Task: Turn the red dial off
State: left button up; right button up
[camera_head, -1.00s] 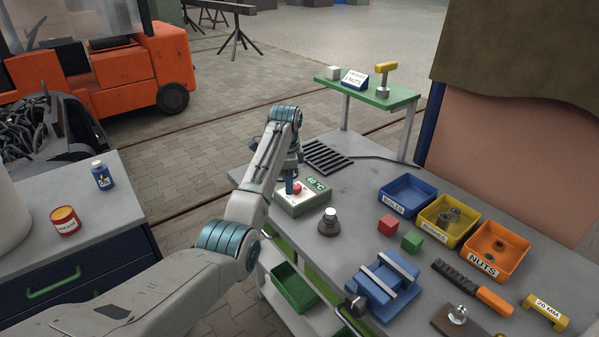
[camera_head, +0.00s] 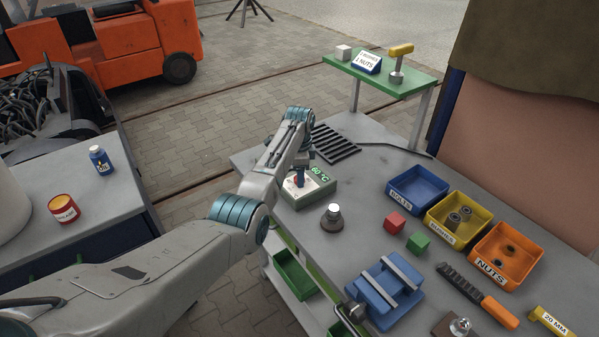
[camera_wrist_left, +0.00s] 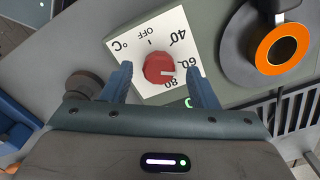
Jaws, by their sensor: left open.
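The red dial (camera_wrist_left: 158,68) sits on a white panel (camera_wrist_left: 135,42) marked OFF, 40, 60 and 80. Its white pointer mark faces the 60 to 80 side, away from OFF. In the head view the dial (camera_head: 299,182) is partly covered by my gripper, on a green-grey control box (camera_head: 312,194) with a lit green display reading about 60 °C. My left gripper (camera_wrist_left: 160,70) is open, with one finger on each side of the dial. Gaps show between fingers and dial; I cannot tell how deep the fingertips reach. My right gripper is not in view.
Blue (camera_head: 417,190), yellow and orange bins stand to the right.

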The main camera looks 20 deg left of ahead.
pick_arm(q)
jog(key=shift+f, duration=0.6)
jog(key=shift+s, duration=0.1)
jog(key=c, duration=1)
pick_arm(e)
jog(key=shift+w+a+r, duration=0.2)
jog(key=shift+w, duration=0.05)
